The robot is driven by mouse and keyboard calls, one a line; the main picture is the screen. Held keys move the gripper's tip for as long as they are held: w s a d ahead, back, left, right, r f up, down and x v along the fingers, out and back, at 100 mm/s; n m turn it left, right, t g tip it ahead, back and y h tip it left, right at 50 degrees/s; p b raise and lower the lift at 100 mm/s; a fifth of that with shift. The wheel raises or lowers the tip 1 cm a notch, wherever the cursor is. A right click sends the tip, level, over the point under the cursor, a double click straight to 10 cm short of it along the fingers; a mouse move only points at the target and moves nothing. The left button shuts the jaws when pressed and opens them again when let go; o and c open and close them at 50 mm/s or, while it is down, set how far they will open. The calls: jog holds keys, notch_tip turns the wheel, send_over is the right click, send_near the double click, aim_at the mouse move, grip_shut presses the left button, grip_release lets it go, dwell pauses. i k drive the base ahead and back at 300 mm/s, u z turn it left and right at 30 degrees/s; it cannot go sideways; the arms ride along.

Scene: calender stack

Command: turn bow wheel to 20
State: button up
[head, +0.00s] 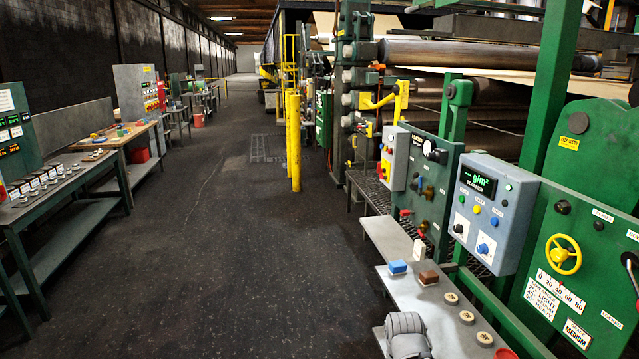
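A yellow handwheel (563,254) with spokes is on the green machine panel (590,225) at the right. A white scale plate (561,291) marked 0, 20, 40, 60 and 80 sits just below it. The wheel's setting on the scale is too small to read surely. A white label (543,303) below the scale carries words that look like LIGHT and HEAVY, and another label (577,334) reads MEDIUM. A grey rounded part at the bottom centre looks like my own arm. My gripper's fingers do not show, and nothing is seen touching the wheel.
A grey control box (491,212) with a lit display and knobs stands left of the wheel panel. A grey shelf (452,335) below holds a blue block (397,267), a brown block (428,278) and round pieces. Yellow posts (294,140) edge the aisle. The dark floor (210,250) is open.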

aim_at(559, 254)
jog(key=z, duration=1.05)
